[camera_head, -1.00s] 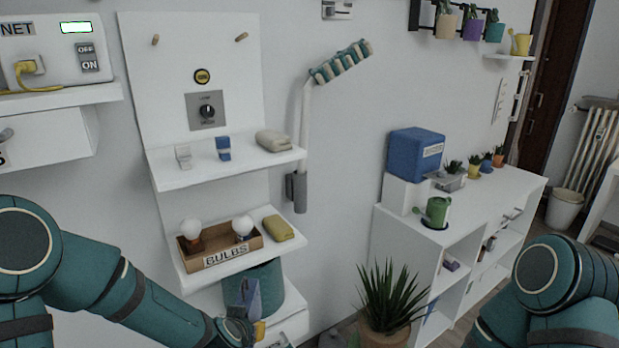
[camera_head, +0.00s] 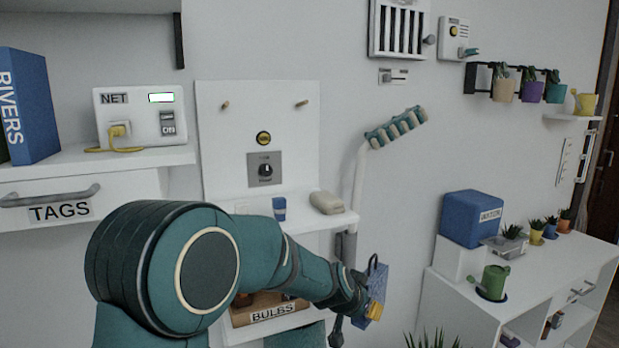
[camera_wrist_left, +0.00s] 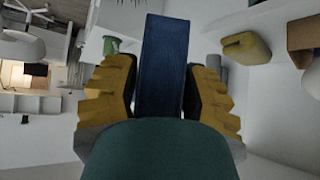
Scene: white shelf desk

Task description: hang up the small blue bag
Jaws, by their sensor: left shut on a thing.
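The small blue bag (camera_head: 377,278) is held up by my left gripper (camera_head: 370,308), in front of the wall to the right of the narrow shelf. Its handle loop points up. In the left wrist view the blue bag (camera_wrist_left: 163,60) sits between the yellow fingers of my left gripper (camera_wrist_left: 163,88), which are shut on it. Two wooden pegs, a left one (camera_head: 225,105) and a right one (camera_head: 301,103), stick out bare from the white back panel (camera_head: 235,135), above and left of the bag. My right gripper is out of view.
A soap-like block (camera_head: 327,203) and a small blue item (camera_head: 279,208) stand on the upper shelf. My left arm covers part of the lower shelf and bulbs box (camera_head: 270,312). The panel's front is clear around the pegs.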

